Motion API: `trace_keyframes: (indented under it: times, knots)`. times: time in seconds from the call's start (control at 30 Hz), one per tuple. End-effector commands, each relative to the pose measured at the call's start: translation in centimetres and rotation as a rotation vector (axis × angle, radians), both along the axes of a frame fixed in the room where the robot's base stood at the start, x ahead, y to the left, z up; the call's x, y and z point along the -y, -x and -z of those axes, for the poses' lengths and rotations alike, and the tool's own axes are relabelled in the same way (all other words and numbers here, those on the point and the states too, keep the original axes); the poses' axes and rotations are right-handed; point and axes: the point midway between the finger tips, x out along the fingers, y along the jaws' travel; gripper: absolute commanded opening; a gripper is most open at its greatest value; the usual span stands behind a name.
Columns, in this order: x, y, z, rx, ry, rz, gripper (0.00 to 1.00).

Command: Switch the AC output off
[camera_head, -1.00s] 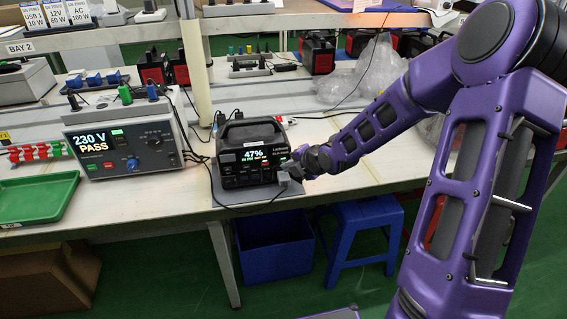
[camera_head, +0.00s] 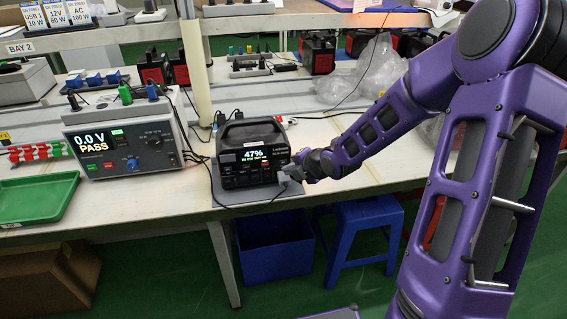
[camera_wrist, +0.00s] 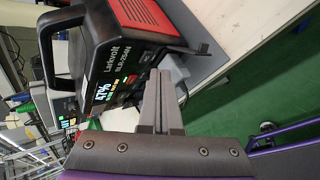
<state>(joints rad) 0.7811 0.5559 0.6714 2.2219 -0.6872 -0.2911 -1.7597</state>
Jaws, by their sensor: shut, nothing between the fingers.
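The black power station (camera_head: 253,152) stands upright on a grey mat (camera_head: 229,194) on the bench. Its lit front screen (camera_head: 254,155) reads 47%, with small coloured marks below. It shows sideways in the wrist view (camera_wrist: 117,64), with its screen (camera_wrist: 104,91) and a red and black side. My gripper (camera_head: 285,177) is at the right part of the station's front. In the wrist view its fingers (camera_wrist: 160,75) are together and empty, close to the front face; whether they touch it I cannot tell. The fingers hide part of the lower front. The tester (camera_head: 125,139) reads 0.0 V PASS.
A pole (camera_head: 196,75) rises behind the station. Cables run between tester and station. A blue stool (camera_head: 364,225) and blue bin (camera_head: 272,247) are under the bench.

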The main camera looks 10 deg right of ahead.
Motion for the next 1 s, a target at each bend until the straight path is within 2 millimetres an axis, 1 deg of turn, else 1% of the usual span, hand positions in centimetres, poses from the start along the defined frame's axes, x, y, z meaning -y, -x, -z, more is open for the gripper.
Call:
trace_keyframes:
  times: [0.13, 0.23, 0.73, 0.83, 1.0]
  knots:
    - [0.0, 0.0, 0.0, 0.0, 0.0, 0.0, 0.0]
    - [0.0, 0.6, 0.0, 0.0, 0.002, 0.0, 0.0]
    - [0.0, 5.4, 0.0, -0.001, 0.001, 0.0, 0.0]
    - [0.0, 5.9, 0.0, 0.0, 0.0, 0.0, 0.0]
    - [0.0, 6.0, 0.0, 0.0, 0.0, 0.0, 0.0]
